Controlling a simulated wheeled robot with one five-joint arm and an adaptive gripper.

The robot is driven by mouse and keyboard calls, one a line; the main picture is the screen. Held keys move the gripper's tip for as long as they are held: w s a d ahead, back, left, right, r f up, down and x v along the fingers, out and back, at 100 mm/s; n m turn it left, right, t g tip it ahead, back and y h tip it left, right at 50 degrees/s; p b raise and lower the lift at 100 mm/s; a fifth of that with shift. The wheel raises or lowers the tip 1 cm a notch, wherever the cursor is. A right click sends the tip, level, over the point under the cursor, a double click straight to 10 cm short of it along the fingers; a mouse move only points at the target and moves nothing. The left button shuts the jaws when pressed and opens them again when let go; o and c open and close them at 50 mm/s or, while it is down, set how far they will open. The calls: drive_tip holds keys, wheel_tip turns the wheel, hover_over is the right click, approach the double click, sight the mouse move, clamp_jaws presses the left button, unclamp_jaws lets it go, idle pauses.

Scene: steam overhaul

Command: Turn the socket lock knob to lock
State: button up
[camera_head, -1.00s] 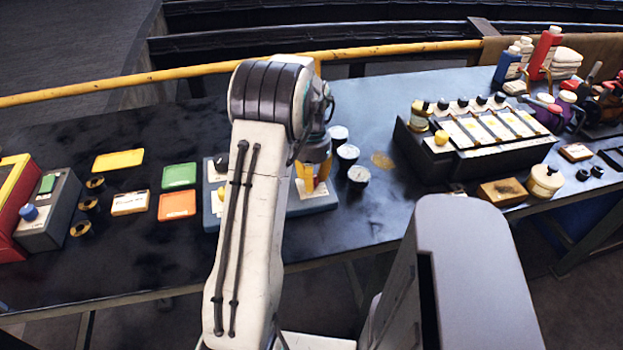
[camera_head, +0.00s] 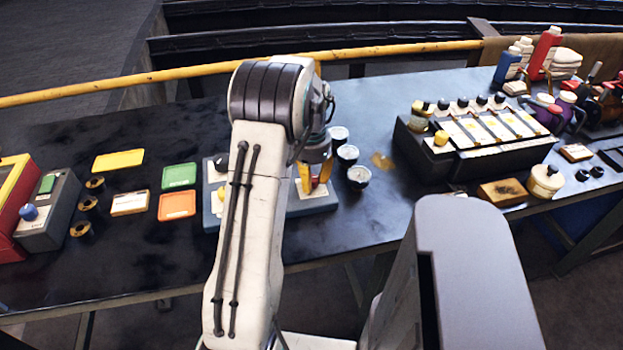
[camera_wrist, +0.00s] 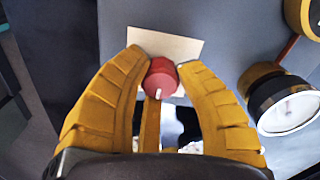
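The red knob (camera_wrist: 161,76) is round with a short white mark, which points toward the bottom of the wrist view. It sits over a cream label plate (camera_wrist: 182,47) on a grey-blue panel (camera_wrist: 225,30). My gripper (camera_wrist: 162,72) has yellow fingers, one on each side of the knob, and appears shut on it with both tips against its sides. In the head view my gripper (camera_head: 314,181) is low over the blue-grey panel (camera_head: 322,204), with a bit of red between its fingers. My arm hides part of the panel there.
Round gauges (camera_head: 358,177) stand just right of the panel; one gauge (camera_wrist: 289,104) is close to my right finger. Green (camera_head: 179,175) and orange (camera_head: 177,205) trays lie to the left. A dark rack (camera_head: 470,155) with bottles is further right.

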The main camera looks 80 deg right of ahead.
sight(312, 178)
drive_tip(key=o, duration=0.5)
wheel_tip(312, 178, up, 12)
idle(0.6)
idle(0.9)
